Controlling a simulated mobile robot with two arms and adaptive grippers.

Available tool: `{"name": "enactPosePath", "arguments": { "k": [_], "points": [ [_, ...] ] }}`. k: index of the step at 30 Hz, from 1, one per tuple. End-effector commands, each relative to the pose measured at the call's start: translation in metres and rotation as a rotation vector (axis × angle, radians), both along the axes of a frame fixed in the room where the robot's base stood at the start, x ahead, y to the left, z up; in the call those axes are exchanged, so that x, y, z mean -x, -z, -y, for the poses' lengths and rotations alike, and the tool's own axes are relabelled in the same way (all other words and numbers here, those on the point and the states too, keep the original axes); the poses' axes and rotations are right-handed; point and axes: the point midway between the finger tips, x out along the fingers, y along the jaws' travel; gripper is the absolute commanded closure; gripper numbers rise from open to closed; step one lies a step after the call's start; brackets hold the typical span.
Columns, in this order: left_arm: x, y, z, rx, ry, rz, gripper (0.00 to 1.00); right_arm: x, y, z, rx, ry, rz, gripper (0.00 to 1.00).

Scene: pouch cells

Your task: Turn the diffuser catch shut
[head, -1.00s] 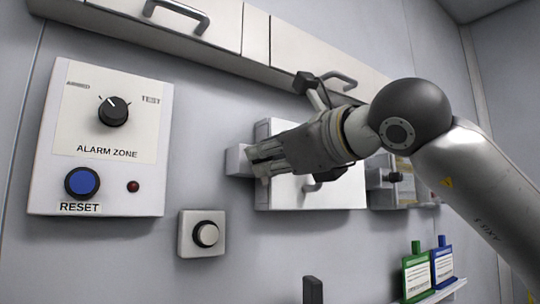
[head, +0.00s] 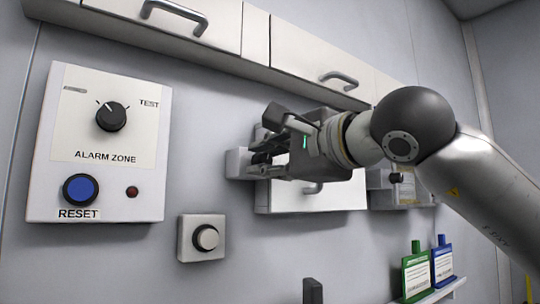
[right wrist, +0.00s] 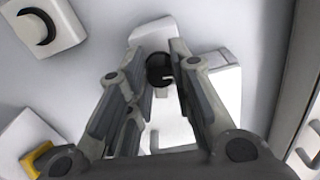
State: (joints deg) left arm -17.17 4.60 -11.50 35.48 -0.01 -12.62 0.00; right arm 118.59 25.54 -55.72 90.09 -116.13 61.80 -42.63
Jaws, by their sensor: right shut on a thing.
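The diffuser (head: 330,198) is a white box on the wall with a grey bar handle, partly hidden behind my right gripper. Its catch is at the left edge, where a pale block (head: 236,163) sticks out. In the right wrist view the catch shows as a round black knob (right wrist: 158,70) on a pale mount (right wrist: 152,33). My right gripper (head: 256,165) reaches in from the right and is shut on the knob, with a finger on each side in the right wrist view (right wrist: 163,76). The gripper hides the knob in the head view. My left gripper is not in view.
Left on the wall is the alarm panel (head: 50,150) with a dial and blue reset button. A round-button box (head: 187,240) sits below. Cabinets (head: 230,35) run above. Green (head: 417,272) and blue (head: 443,262) tagged items stand on a shelf lower right.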

Motion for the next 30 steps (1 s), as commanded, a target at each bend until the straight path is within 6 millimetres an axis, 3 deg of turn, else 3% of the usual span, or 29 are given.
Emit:
{"name": "enactPosePath", "arguments": {
  "k": [12, 30],
  "points": [
    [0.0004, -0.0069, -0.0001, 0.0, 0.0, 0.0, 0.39, -0.0001, 0.0003, -0.0004, 0.19, -0.001, 0.138, 1.0],
    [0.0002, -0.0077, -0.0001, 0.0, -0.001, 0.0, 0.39, -0.0003, 0.0011, -0.0003, 0.23, 0.0, 0.166, 1.0]
  ]
}}
